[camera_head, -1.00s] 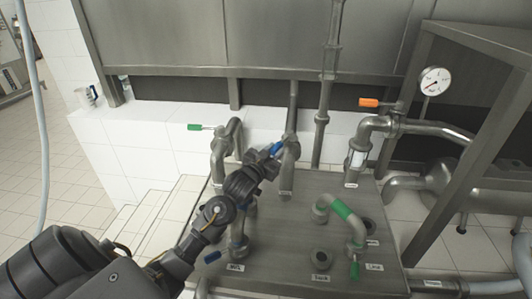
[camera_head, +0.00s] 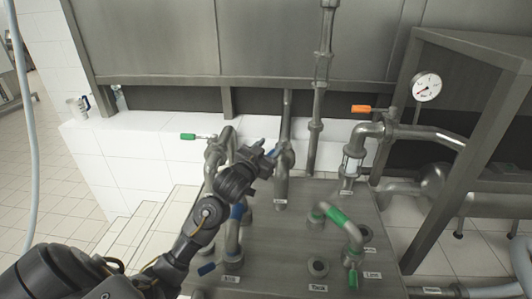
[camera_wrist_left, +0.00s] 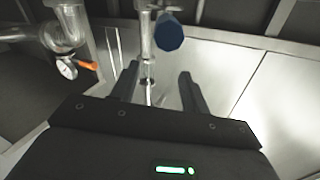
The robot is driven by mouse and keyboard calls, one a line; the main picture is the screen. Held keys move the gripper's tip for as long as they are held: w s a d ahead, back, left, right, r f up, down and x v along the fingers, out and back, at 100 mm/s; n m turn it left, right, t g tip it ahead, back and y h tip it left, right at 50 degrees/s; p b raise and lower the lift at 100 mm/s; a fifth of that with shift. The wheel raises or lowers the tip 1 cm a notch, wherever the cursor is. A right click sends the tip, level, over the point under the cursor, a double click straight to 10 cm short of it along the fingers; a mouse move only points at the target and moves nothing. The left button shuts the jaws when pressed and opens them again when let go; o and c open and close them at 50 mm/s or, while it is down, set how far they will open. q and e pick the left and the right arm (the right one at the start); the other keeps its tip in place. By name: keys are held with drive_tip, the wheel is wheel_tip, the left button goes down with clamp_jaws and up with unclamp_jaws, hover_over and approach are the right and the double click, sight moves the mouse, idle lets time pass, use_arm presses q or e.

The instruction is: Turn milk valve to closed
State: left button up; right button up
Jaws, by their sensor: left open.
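A blue valve handle (camera_head: 272,153) sits on an upright steel pipe at the middle, partly hidden by my left gripper. In the left wrist view a blue handle end (camera_wrist_left: 169,32) shows just beyond the fingertips, with its pipe behind. My left gripper (camera_wrist_left: 158,75) is open, with nothing between its fingers. In the head view the left gripper (camera_head: 265,154) is right beside this handle; contact cannot be told. Another blue handle (camera_head: 207,268) sits low on the front left pipe. Which of them is the milk valve cannot be read. My right gripper is not in view.
A green handle (camera_head: 187,136) points left on the back left pipe. An orange handle (camera_head: 361,109) is near a gauge (camera_head: 427,87). A green-banded bent pipe (camera_head: 340,216) stands at the right of the steel table (camera_head: 285,240). A mug (camera_head: 77,106) stands on the tiled ledge.

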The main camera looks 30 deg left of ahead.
use_arm(q)
drive_tip(key=s+d+r+p, duration=0.3)
drive_tip(key=s+d+r, duration=0.3)
drive_tip(key=s, duration=0.5)
wheel_tip(320, 180, up, 2)
drive_tip(key=shift+d+r, duration=0.15)
drive_tip(key=shift+d, duration=0.15)
